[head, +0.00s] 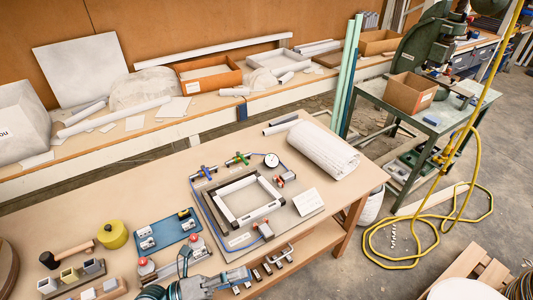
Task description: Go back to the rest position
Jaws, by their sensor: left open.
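My left gripper (238,280) shows at the bottom edge, low in the picture, at the front edge of the wooden worktable (120,210). Its arm comes in from the lower left, and its jaws are open. I see nothing held between them. My right gripper is not in view. A fixture plate with a square light frame (248,200) lies on the table beyond the left gripper. A round dial gauge (271,160) and small coloured clamps stand along the plate's far side.
A blue tray (165,232), a yellow round tin (112,235) and a mallet (68,254) lie on the left. A white roll (322,150) lies at the far right. A green bench (430,119) holds a cardboard box (409,93). A yellow hose (455,180) trails over the floor.

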